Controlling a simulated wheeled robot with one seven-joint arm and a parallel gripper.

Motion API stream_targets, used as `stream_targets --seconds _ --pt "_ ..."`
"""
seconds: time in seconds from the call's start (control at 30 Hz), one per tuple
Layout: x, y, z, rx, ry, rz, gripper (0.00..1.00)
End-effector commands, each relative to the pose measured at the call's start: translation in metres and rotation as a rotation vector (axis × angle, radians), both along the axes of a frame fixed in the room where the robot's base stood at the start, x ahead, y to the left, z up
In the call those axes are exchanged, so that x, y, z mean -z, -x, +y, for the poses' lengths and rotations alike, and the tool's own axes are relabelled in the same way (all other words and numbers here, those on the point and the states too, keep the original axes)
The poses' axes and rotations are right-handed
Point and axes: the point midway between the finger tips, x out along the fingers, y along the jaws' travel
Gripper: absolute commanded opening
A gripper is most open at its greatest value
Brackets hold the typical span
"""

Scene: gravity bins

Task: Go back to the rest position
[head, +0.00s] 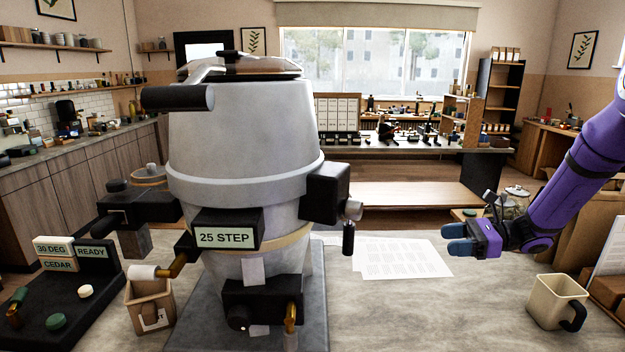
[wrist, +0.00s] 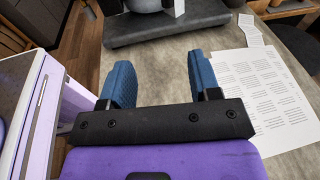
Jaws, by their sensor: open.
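My gripper (head: 459,239) hangs at the right of the head view, above the counter, at the end of my purple arm. In the wrist view its two blue fingers (wrist: 158,84) stand wide apart with nothing between them. A large grey machine (head: 245,130) with a "25 STEP" label stands on a dark base plate left of my gripper, well apart from it. The edge of that base (wrist: 165,27) shows at the top of the wrist view.
Printed sheets (head: 405,258) lie on the counter (head: 440,310) left of my gripper. A cream mug (head: 556,302) stands at the front right, and a glass jar (head: 515,200) behind my gripper. A labelled box (head: 150,304) and a dark panel with buttons (head: 62,310) are at the left.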

Motion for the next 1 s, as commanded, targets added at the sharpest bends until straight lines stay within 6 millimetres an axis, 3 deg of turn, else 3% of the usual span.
stream_targets --seconds 0.47,0.7,1.0 --pt "-0.043 0.039 0.028 -0.16 0.206 -0.127 0.57" --pt "-0.081 0.086 0.051 -0.329 0.425 -0.279 0.57" --pt "-0.12 0.152 0.065 -0.544 0.711 -0.503 0.57"
